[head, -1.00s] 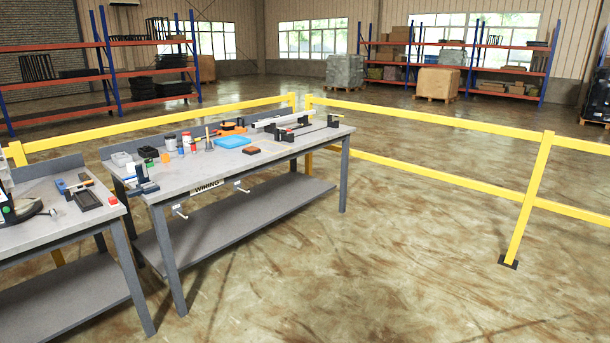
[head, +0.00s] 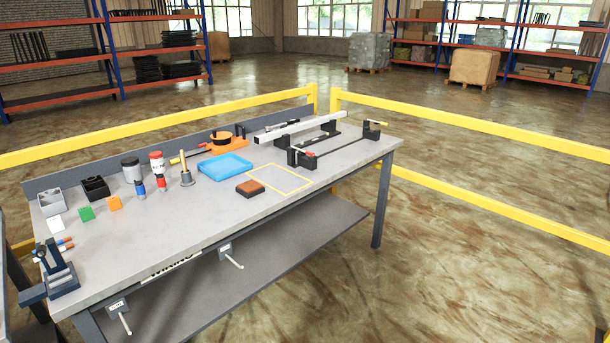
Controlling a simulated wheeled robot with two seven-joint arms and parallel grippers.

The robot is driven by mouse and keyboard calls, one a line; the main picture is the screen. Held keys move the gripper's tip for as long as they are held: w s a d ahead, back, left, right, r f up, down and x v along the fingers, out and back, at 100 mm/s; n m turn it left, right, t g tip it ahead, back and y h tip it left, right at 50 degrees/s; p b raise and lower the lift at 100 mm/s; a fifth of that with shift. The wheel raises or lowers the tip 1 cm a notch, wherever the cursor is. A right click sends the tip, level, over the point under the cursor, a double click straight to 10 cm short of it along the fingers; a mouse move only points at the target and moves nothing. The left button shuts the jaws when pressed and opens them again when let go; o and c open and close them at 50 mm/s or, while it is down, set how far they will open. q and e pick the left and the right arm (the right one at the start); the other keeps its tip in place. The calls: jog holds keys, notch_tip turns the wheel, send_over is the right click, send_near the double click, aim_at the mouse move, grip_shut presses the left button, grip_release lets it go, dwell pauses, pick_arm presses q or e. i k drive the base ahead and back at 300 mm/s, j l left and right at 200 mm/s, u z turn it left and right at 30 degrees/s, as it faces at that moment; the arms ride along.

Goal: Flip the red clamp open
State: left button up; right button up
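A black fixture (head: 334,141) stands at the far right end of the workbench (head: 220,222), with a light bar (head: 290,131) lying along its back side. A small red tip (head: 313,154) shows on its near left block. Neither of my grippers is in view.
A blue tray (head: 225,166), a brown-topped block (head: 250,187), a yellow outlined square (head: 279,179), an orange tool (head: 234,142), several jars and small cubes share the bench. A yellow rail (head: 470,135) runs behind and right. Floor right of the bench is clear.

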aim_at(308, 152)
jog(key=i, duration=1.45)
